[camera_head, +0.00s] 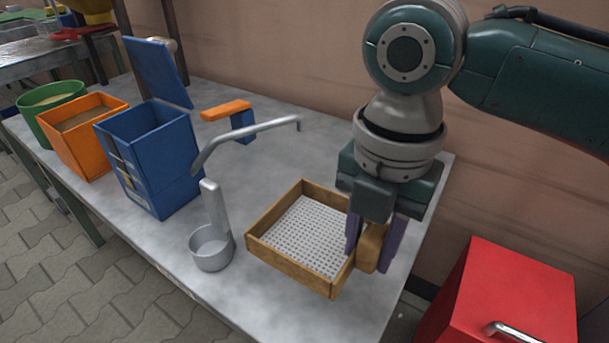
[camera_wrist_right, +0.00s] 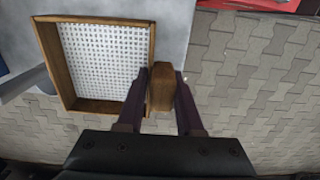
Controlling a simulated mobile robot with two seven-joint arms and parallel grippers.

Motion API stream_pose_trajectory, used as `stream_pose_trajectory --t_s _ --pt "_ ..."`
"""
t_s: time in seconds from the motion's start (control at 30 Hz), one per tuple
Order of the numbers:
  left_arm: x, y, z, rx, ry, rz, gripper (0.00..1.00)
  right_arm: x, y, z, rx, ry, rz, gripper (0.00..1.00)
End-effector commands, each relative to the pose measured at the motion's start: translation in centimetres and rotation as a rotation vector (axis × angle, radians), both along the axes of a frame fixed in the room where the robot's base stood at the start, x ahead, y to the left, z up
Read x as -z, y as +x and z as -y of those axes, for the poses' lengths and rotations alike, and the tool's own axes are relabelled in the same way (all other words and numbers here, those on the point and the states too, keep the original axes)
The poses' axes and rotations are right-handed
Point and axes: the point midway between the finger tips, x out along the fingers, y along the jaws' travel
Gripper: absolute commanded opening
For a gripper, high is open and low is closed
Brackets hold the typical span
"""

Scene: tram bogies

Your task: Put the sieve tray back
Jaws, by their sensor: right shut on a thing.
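The sieve tray (camera_head: 290,268) has a square wooden frame and a pale perforated sheet, with a wooden block handle on its right side. It is over the right front part of the metal table (camera_head: 290,155); I cannot tell whether it touches the top. My right gripper (camera_head: 374,240) points down, with its purple fingers shut on the handle. The right wrist view shows the tray (camera_wrist_right: 100,106) at the left and the handle between the fingers of my right gripper (camera_wrist_right: 162,85). My left gripper is in neither view.
A grey cup with an upright handle (camera_head: 211,248) stands close left of the tray. A bent metal rod (camera_head: 245,135) is behind it. A blue box (camera_head: 150,165), orange bin (camera_head: 85,155) and green bucket (camera_head: 48,115) stand at the left. A red box (camera_head: 510,290) is right of the table.

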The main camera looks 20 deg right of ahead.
Motion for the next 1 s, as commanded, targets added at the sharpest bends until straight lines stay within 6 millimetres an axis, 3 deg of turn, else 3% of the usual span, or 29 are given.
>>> stream_pose_trajectory --t_s 0.03,0.33,0.53,0.9,0.93,1.0 --pt "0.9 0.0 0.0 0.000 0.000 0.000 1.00 1.5 -0.1 -0.1 0.000 0.001 -0.002 0.00" --pt "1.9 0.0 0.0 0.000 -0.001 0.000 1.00 4.0 0.0 0.0 0.000 0.001 -0.001 0.00" --pt "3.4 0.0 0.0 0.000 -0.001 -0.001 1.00 7.2 0.0 0.0 0.000 0.001 0.001 0.00" --pt "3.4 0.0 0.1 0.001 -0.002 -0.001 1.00 7.5 0.0 0.0 -0.001 0.000 0.001 0.00" --pt "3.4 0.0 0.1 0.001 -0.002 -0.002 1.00 7.5 0.0 0.0 -0.001 0.000 0.001 0.37" --pt "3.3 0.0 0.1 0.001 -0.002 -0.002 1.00 7.4 0.0 0.0 -0.001 0.000 0.002 0.44"
